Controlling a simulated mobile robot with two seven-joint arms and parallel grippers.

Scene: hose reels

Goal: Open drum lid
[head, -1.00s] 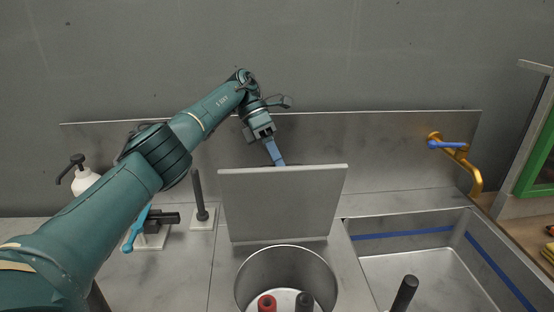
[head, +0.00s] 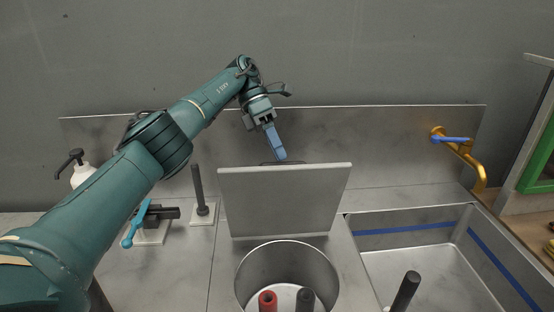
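The drum lid (head: 284,202) is a flat grey square panel standing almost upright behind the open drum (head: 287,252). A thin dark handle shows just above its top edge, on the far side. The drum is a round metal vessel with a red cylinder (head: 267,301) and a dark cylinder (head: 305,300) inside. My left gripper (head: 279,153) has blue fingers pointing down, just above and behind the lid's top edge. The fingers overlap in this view, so their opening is hidden, and contact with the handle is unclear. My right gripper is out of view.
A sink (head: 430,262) with blue tape is at the right, below a brass tap (head: 466,155). At the left are a turquoise-handled valve (head: 136,226), a dark post (head: 199,190) and a soap bottle (head: 82,174). A metal backsplash (head: 400,150) stands behind the lid.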

